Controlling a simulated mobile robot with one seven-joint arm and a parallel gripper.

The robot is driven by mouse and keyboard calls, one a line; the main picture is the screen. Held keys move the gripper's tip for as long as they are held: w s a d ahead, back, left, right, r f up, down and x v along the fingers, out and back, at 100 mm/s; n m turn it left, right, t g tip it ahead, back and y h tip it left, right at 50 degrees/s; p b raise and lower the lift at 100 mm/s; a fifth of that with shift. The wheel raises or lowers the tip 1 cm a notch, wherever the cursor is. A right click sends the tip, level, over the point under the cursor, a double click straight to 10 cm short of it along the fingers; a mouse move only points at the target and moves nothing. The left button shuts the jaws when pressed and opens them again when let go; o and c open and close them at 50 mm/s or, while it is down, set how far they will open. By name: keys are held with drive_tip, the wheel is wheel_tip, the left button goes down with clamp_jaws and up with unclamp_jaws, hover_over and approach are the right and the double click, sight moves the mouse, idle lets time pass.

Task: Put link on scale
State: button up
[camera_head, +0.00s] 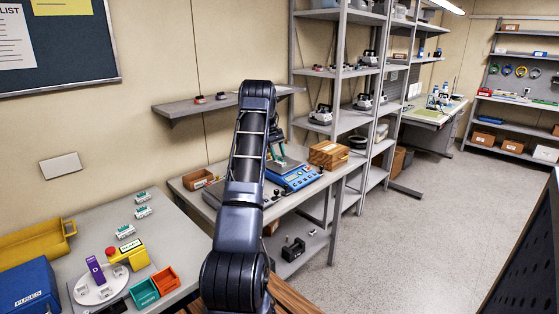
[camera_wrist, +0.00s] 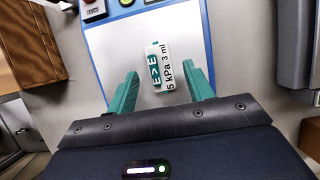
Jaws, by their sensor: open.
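The link, a small white block with green marks and the print "5 kPa 3 ml", shows in the wrist view (camera_wrist: 161,66). It lies on the pale plate of the blue scale (camera_wrist: 110,40), between my fingertips, with a gap on each side. My gripper (camera_wrist: 163,78) is open, its green fingers pointing at the plate. In the head view the scale (camera_head: 297,179) stands on the middle bench, and my gripper (camera_head: 276,152) is over its plate, partly hidden by my arm. I cannot make out the link on the plate there.
A wooden box (camera_head: 328,154) stands close behind the scale, at its right. A brown open bin (camera_head: 198,181) is to the left. Similar white-green blocks (camera_head: 142,212) lie on the left table, near a yellow emergency-stop box (camera_head: 127,255). A wall shelf (camera_head: 200,108) is above.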

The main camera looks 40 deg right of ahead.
drive_tip(key=v, duration=0.9)
drive_tip(key=w+a+r+t+h, duration=0.1)
drive_tip(key=a+r, duration=0.8)
drive_tip(key=a, duration=0.5)
drive_tip(key=w+a+r+t+h, duration=0.1)
drive_tip(key=a+r+t, duration=0.1)
drive_tip(key=a+r, duration=1)
drive_tip(key=s+a+r+t, duration=0.1)
drive_tip(key=s+a, duration=0.5)
drive_tip(key=a, duration=0.5)
drive_tip(key=s+a+t, duration=0.2)
drive_tip(key=s+a, duration=0.5)
drive_tip(key=a, duration=0.3)
drive_tip(key=s+a+r+t, duration=0.1)
drive_tip(key=s+a, duration=0.5)
drive_tip(key=a, duration=0.5)
drive_tip(key=s+a+f+t+y, duration=0.1)
drive_tip(key=s+a+f, duration=0.3)
drive_tip(key=s, duration=0.3)
drive_tip(key=s+a+f+t+y, duration=0.1)
drive_tip(key=s+a+f, duration=0.3)
drive_tip(key=s, duration=0.4)
drive_tip(key=shift+a, duration=0.45)
